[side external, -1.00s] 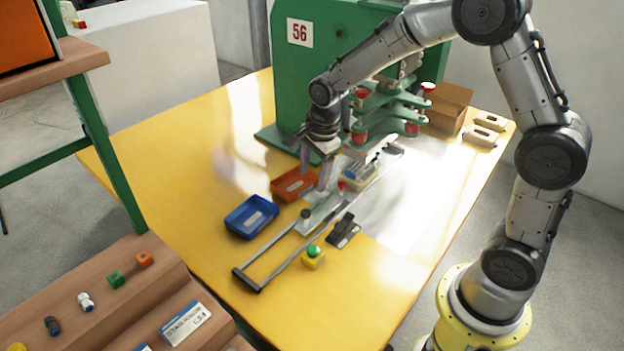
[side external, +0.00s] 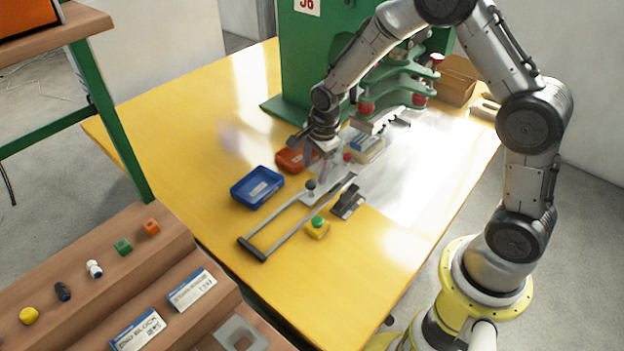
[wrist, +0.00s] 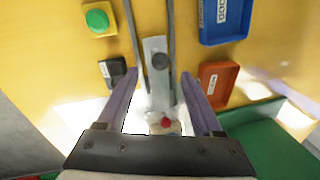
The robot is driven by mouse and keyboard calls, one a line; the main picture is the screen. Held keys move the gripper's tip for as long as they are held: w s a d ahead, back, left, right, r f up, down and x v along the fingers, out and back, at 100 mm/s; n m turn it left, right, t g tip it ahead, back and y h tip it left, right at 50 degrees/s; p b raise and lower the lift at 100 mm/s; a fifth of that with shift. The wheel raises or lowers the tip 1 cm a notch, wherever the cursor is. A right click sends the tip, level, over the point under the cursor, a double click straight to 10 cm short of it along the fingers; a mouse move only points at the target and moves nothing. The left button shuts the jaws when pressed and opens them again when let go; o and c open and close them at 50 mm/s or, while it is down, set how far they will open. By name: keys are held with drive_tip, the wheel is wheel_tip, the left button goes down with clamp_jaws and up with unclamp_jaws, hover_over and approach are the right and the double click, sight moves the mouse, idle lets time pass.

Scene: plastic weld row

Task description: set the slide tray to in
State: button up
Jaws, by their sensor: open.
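The slide tray (side external: 331,187) is a pale grey plate between two dark rails (side external: 288,216) on the yellow table. A black knob (side external: 310,186) stands on the plate, towards the rails' front end. In the wrist view the plate (wrist: 154,46) and its black knob (wrist: 161,62) show between the fingers. My gripper (side external: 325,172) is open and points down above the tray, behind the black knob in the side view. In the wrist view my fingertips (wrist: 160,75) lie either side of the plate. Nothing is held. Contact with the knob cannot be told.
A red knob (side external: 347,157) stands farther back, near the green press (side external: 300,70). Blue (side external: 257,188) and orange (side external: 290,160) bins are left of the rails. A green button on a yellow box (side external: 317,228) and a black device (side external: 348,202) are right. The front table is clear.

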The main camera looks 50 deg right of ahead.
sight(312, 181)
drive_tip(key=f, duration=0.2)
drive_tip(key=w+f, duration=0.1)
drive_tip(key=f, duration=0.2)
drive_tip(key=shift+d+f, duration=0.1)
drive_tip(key=shift+f, duration=0.2)
drive_tip(key=shift+c, duration=0.2)
clamp_jaws()
idle(1.0)
